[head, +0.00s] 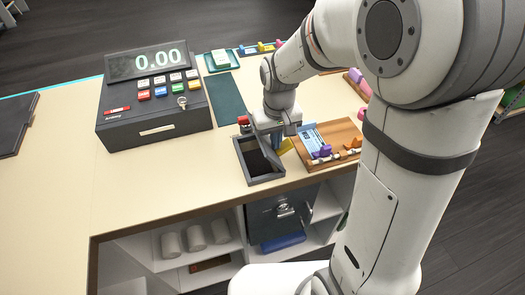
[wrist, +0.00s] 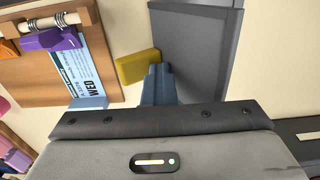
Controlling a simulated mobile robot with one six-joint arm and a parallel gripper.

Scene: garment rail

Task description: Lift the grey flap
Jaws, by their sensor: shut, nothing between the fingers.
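A grey rectangular frame (head: 265,179) with a dark recessed middle sits near the counter's front edge in the head view.
A yellow block (wrist: 138,67) is close beside my fingertips. A wooden board (head: 345,133) with a blue-white card and coloured pegs lies to the right. A cash register (head: 155,112) stands left. Bare counter (head: 150,182) lies in front of it, with open shelves below.

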